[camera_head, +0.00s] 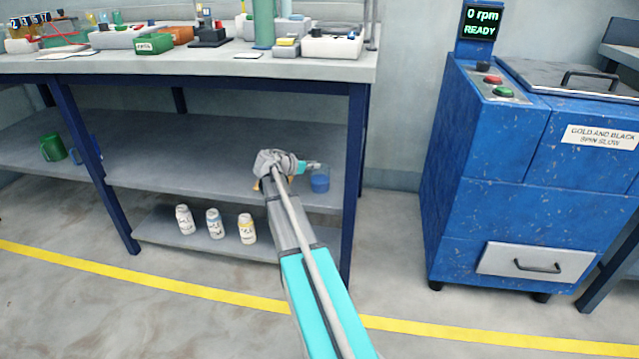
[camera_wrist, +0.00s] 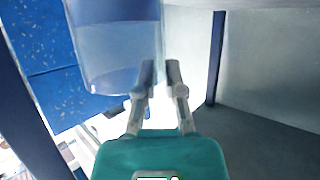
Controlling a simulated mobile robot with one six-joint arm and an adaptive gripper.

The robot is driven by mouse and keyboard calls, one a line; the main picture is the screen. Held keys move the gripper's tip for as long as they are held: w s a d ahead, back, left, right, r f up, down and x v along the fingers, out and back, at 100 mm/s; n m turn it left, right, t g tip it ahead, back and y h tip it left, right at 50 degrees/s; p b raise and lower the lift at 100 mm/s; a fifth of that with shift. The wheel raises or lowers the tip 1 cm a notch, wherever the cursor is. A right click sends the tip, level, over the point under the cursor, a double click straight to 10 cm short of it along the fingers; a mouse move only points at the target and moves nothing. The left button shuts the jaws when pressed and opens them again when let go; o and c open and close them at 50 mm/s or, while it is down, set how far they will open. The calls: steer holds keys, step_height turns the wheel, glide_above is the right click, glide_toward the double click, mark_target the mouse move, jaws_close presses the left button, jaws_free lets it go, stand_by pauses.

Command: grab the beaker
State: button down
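The beaker (camera_head: 320,180) is a clear vessel with blue liquid, on the right part of the middle shelf near its front. In the wrist view the beaker (camera_wrist: 115,50) is large and cut off by the top edge. My gripper (camera_head: 312,166) is by the upper part of the beaker in the head view. In the wrist view my gripper's fingertips (camera_wrist: 161,65) are a narrow gap apart. They overlap the beaker's right edge; I cannot tell whether they touch it. The beaker's body is mostly left of the fingers.
Several objects stand on the bench top (camera_head: 210,62) above the shelf. A bench leg (camera_head: 352,185) is just right of the beaker. Three labelled bottles (camera_head: 215,223) stand on the lower shelf. A green mug (camera_head: 53,147) is far left. A blue machine (camera_head: 530,180) stands right.

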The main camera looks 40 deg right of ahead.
steer(key=shift+r, duration=0.1)
stand_by(0.7)
step_height(320, 180, up, 10)
steer(key=p, duration=1)
stand_by(0.5)
